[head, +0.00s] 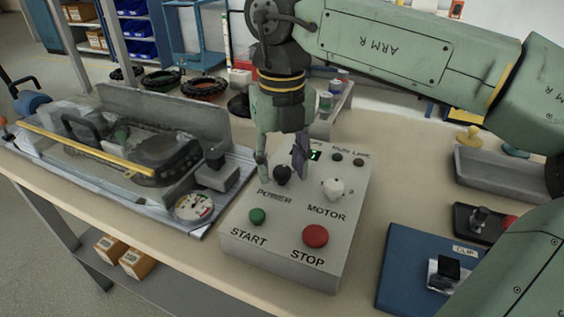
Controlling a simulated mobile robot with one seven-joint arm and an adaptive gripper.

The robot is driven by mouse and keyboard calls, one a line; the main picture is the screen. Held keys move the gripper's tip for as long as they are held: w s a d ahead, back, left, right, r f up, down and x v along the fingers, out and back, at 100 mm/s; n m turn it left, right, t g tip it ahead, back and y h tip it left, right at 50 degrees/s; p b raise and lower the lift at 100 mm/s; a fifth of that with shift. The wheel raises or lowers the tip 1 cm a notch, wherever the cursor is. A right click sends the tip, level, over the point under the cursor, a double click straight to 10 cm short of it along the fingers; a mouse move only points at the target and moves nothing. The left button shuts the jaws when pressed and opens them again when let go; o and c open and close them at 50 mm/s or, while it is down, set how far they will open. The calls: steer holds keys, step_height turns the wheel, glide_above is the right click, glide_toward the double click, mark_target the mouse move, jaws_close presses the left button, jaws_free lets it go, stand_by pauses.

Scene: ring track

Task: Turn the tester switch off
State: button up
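A grey tester control box (265,235) stands on the bench near the middle of the head view. A black knob (282,175) sits above the word POWER on its top face. A white knob (333,188) sits above the word MOTOR. My gripper (280,165) points down over the box with its two fingers apart. The black knob shows between the fingertips; I cannot tell whether they touch it.
A green START button (257,216) and red STOP button (315,236) are at the box's front. A tester rig with a dial gauge (194,206) is close on the left.

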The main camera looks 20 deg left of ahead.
mark_target(282, 169)
steer(key=shift+r, duration=0.15)
step_height(282, 169, up, 12)
stand_by(0.6)
stand_by(0.4)
